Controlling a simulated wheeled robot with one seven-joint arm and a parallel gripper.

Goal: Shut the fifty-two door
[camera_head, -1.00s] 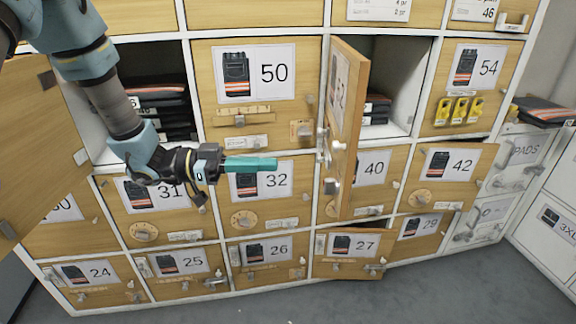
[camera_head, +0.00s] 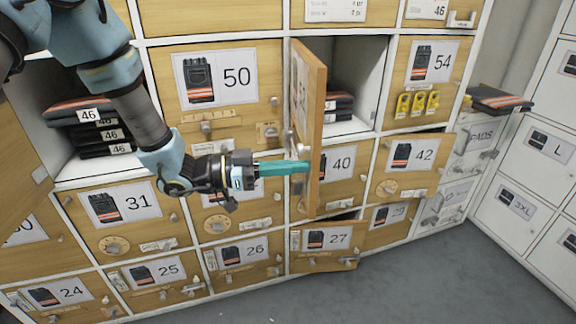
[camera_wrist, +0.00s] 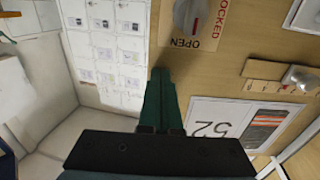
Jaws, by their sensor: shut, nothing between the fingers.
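The fifty-two door (camera_head: 319,125) is wooden and stands wide open, swung out from the left side of its compartment (camera_head: 358,85). In the wrist view its outer face shows a 52 label (camera_wrist: 225,118) and a dial (camera_wrist: 190,14) marked OPEN and LOCKED. My gripper (camera_head: 308,167) has teal fingers and is shut and empty. It is left of the door, on its outer-face side, with the tips at or very close to the lower part of the door. In the wrist view the fingertips (camera_wrist: 160,75) are beside the door face; I cannot tell whether they touch.
Door 50 (camera_head: 237,110) is shut left of the open compartment, and door 54 (camera_head: 432,60) is shut to its right. Folded garments (camera_head: 338,105) lie inside. Door 27 (camera_head: 325,262) is ajar below. An open door (camera_head: 15,120) stands at far left. Floor in front is clear.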

